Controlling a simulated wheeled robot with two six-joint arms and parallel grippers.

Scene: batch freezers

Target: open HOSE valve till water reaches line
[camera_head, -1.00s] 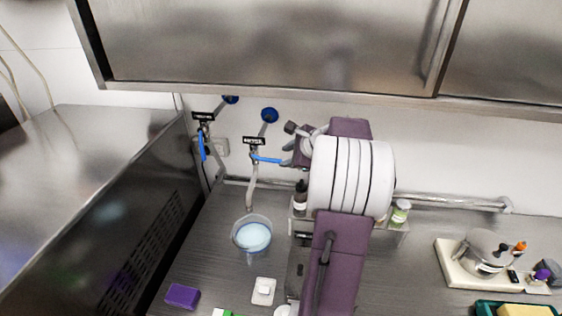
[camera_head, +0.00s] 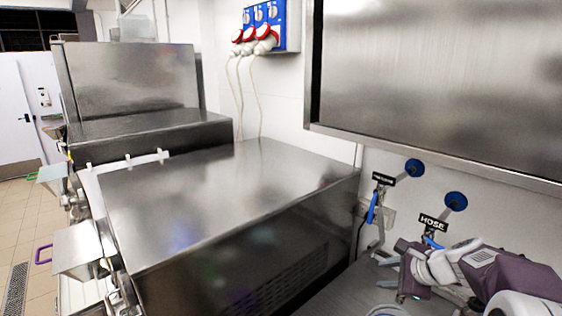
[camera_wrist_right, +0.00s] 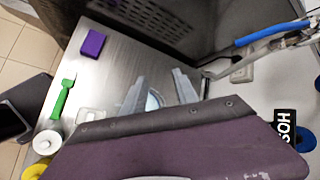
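The HOSE label (camera_head: 433,222) hangs on the wall valve at the right of the head view, with part of its blue lever (camera_head: 432,241) showing below. My right gripper (camera_head: 393,278) is just below and left of the label. In the right wrist view its two fingers (camera_wrist_right: 157,92) are apart with nothing gripped. The container of water (camera_wrist_right: 153,103) shows partly between and beyond the fingers; its line and water level cannot be made out. My left gripper is not in view.
A second valve with a blue lever (camera_head: 372,207) is left of the HOSE valve. A large steel machine (camera_head: 230,200) stands left of it, and a steel cabinet (camera_head: 440,90) hangs above. A purple block (camera_wrist_right: 92,43) and a green-handled tool (camera_wrist_right: 62,98) lie on the counter.

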